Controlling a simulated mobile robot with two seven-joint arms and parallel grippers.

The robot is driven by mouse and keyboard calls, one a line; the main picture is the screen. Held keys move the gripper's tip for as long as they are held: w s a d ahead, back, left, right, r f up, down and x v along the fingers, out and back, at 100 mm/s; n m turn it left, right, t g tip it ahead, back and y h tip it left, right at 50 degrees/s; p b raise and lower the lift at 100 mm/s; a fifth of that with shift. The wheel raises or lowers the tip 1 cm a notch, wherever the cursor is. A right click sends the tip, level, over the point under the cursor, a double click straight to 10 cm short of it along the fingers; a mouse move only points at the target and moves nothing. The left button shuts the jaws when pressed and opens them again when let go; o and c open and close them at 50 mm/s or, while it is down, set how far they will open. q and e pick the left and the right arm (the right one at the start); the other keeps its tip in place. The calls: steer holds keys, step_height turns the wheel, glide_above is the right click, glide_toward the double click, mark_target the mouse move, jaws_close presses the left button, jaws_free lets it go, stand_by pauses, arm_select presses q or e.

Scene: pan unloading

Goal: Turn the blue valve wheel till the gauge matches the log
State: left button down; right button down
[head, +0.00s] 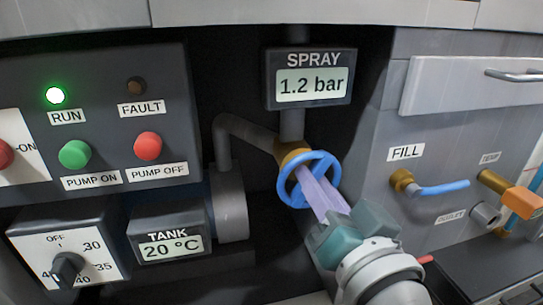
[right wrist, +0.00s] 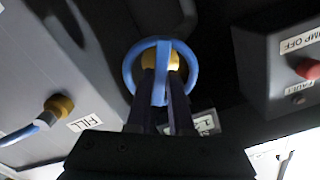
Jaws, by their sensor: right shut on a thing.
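The blue valve wheel (head: 284,187) sits on a brass fitting on a grey pipe, below the spray gauge (head: 310,86), which reads 1.2 bar. My right gripper (head: 318,188) is shut on the wheel, its fingers reaching in from the lower right. In the right wrist view, the wheel (right wrist: 129,72) shows with the fingers (right wrist: 162,90) closed about its middle bar. No log with a target value can be made out. My left gripper is not in view.
The control panel at left has a lit green RUN lamp (head: 55,95), a green button (head: 75,154) and a red button (head: 148,146). The tank display (head: 170,246) reads 20 °C. A blue-handled FILL valve (head: 440,188) and a drawer (head: 470,85) are at right.

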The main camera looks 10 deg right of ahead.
steer(key=shift+a+n+p, duration=0.15)
steer(key=shift+n+p, duration=2.1)
steer(key=shift+n, duration=0.95)
steer(key=c, duration=0.8)
jaws_free()
steer(key=shift+s, duration=0.15)
